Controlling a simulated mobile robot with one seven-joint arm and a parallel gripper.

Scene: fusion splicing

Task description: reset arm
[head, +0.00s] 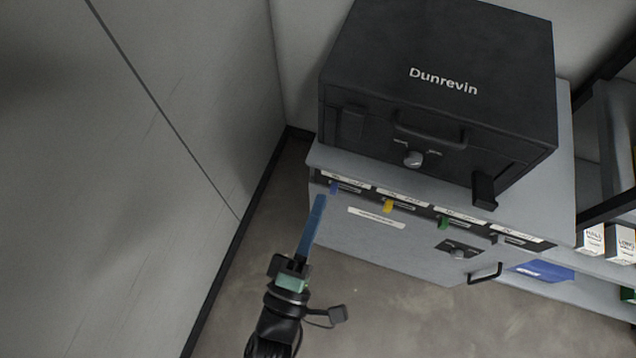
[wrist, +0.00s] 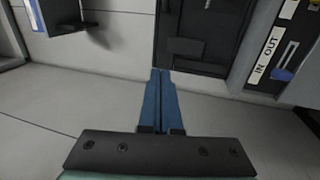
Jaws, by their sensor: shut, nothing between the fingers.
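My gripper (head: 319,200) points up and away in the head view, in front of the left end of a grey cabinet. Its long blue fingers are together with nothing between them. The wrist view also shows the gripper (wrist: 160,73) with its two blue fingers side by side. In the head view the fingertips overlap the cabinet's left front edge; I cannot tell if they touch it.
A black box (head: 440,87) marked "Dunrevin" stands on the grey cabinet (head: 400,245). Blue (head: 334,188), yellow (head: 388,206) and green (head: 443,223) tabs line its front. A wall (head: 150,180) is at left. Shelves with small boxes (head: 592,240) are at right. Floor (head: 390,315) is clear in front.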

